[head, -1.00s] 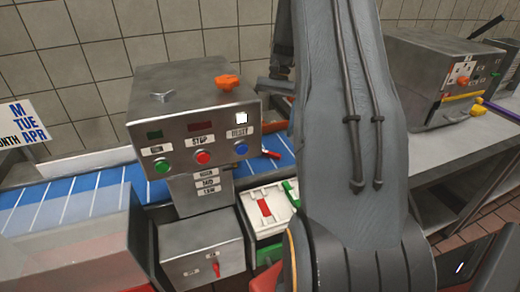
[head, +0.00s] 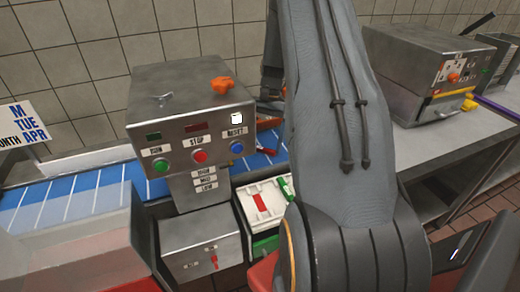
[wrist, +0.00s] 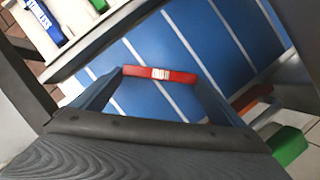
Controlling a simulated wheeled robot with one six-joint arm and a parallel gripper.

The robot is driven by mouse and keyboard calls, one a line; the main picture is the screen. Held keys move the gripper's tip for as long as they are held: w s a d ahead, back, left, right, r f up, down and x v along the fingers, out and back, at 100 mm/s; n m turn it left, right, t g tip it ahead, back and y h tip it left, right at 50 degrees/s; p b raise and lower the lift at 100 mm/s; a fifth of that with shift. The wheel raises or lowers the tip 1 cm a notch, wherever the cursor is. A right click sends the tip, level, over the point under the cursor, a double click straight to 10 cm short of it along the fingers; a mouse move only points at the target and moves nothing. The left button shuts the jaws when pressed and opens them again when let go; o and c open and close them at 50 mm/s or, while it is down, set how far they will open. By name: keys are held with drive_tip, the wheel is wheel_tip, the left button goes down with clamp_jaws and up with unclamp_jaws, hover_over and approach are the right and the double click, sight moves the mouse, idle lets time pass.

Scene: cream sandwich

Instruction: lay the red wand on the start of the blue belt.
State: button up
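The red wand (wrist: 160,74), with a white label on its middle, shows over the blue belt (wrist: 150,98) in the wrist view. In the head view the wand (head: 267,152) is a small red piece at the belt's right part, partly hidden by my arm. My gripper (wrist: 157,77) is open, its fingers spread wide, one fingertip by each end of the wand. I cannot tell whether they touch it. In the head view my gripper is hidden behind my arm. The belt (head: 95,190) has white cross lines and runs behind the metal control box.
The metal control box (head: 192,120) with RUN, STOP and RESET buttons stands over the belt. A white tray (head: 262,204) with a red piece sits in front of the belt. Another steel machine (head: 420,85) stands on the right counter. A tiled wall is behind.

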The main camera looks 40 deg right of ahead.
drive_tip(key=c, duration=0.5)
drive_tip(key=shift+o, duration=0.2)
wheel_tip(320, 180, up, 10)
drive_tip(key=m+t+b, duration=0.3)
drive_tip(key=m+b, duration=0.2)
drive_tip(key=m, duration=0.4)
drive_tip(key=shift+y, duration=0.3)
drive_tip(key=f, duration=0.3)
drive_tip(key=f+p, duration=0.1)
drive_tip(key=f, duration=0.2)
drive_tip(key=f+p, duration=0.1)
drive_tip(key=f, duration=0.2)
drive_tip(key=shift+s+a+f, duration=0.35)
